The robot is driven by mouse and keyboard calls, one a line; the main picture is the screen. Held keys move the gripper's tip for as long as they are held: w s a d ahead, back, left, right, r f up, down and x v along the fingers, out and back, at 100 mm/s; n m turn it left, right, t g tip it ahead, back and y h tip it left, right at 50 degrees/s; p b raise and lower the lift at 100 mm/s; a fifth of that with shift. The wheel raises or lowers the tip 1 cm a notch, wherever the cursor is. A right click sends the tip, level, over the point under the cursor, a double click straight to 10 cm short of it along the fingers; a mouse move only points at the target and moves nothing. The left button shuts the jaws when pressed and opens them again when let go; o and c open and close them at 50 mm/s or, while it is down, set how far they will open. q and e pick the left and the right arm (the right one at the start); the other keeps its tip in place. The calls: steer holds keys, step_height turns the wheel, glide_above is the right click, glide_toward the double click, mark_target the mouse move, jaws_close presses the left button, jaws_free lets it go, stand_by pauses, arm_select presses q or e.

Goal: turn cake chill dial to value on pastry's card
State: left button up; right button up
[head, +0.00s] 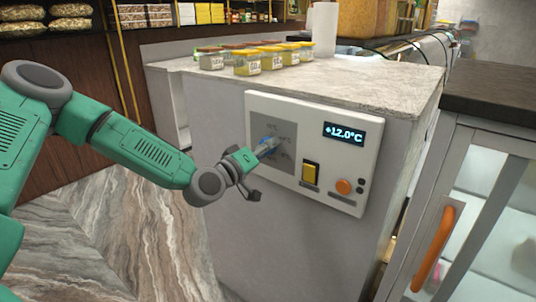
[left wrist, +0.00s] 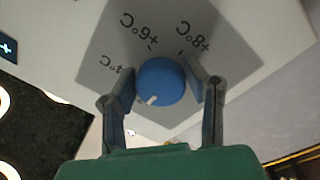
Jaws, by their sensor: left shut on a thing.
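The blue chill dial (head: 266,141) is on a grey square of the white control panel (head: 291,114). My left gripper (head: 268,150) reaches it from the left and partly covers it. In the left wrist view, the gripper's two fingers are shut on the dial (left wrist: 160,82), one on each side. The dial's white mark points to the lower left there. The printed labels +6°C (left wrist: 139,29) and +8°C (left wrist: 193,36) are by the dial; a third label is partly hidden by the left finger. The panel display (head: 344,134) reads +12.0°C. I see no pastry card.
A yellow switch (head: 310,174) and an orange button (head: 343,187) sit right of the dial. Several yellow-lidded jars (head: 247,63) stand on the counter top (head: 340,82). A glass case with an orange handle (head: 433,249) is at the right.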

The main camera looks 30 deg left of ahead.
arm_select(q)
steer(key=shift+a+n+b, duration=0.2)
steer(key=shift+n+b, duration=0.1)
steer(key=shift+n, duration=0.4)
steer(key=o, duration=1.1)
steer(key=shift+o, duration=0.2)
steer(key=shift+a, duration=0.2)
steer(key=shift+s, duration=0.1)
steer(key=s+a, duration=0.1)
steer(key=s, duration=1)
steer(key=shift+s+a+f, duration=0.2)
steer(key=shift+s+f, duration=0.15)
steer(key=shift+f, duration=0.1)
